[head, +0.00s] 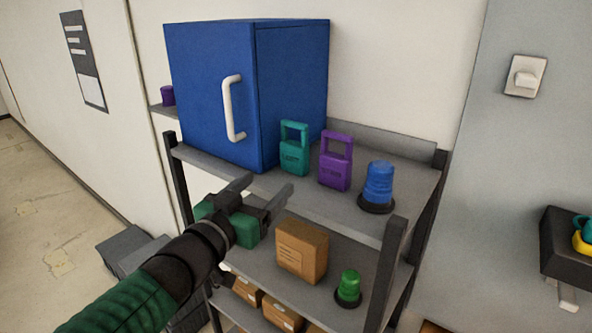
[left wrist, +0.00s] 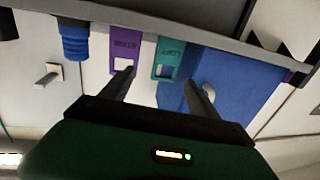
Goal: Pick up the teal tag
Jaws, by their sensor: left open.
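The teal tag (head: 295,149) stands upright on the grey top shelf, between the blue cabinet and a purple tag (head: 336,162). It has a square loop at its top. My left gripper (head: 263,190) is open and empty in front of the shelf, below and to the left of the teal tag, apart from it. The left wrist view is upside down. There the teal tag (left wrist: 169,59) shows beyond the two fingers, between them and near the right one, with the purple tag (left wrist: 125,52) beside it. My right gripper is not in view.
The blue cabinet (head: 212,90) with a white handle stands left of the tags. A blue beacon (head: 379,184) stands at the right. The shelf's front edge (head: 330,212) lies near my gripper. A cardboard box (head: 302,251) and green beacon (head: 348,287) are on the lower shelf.

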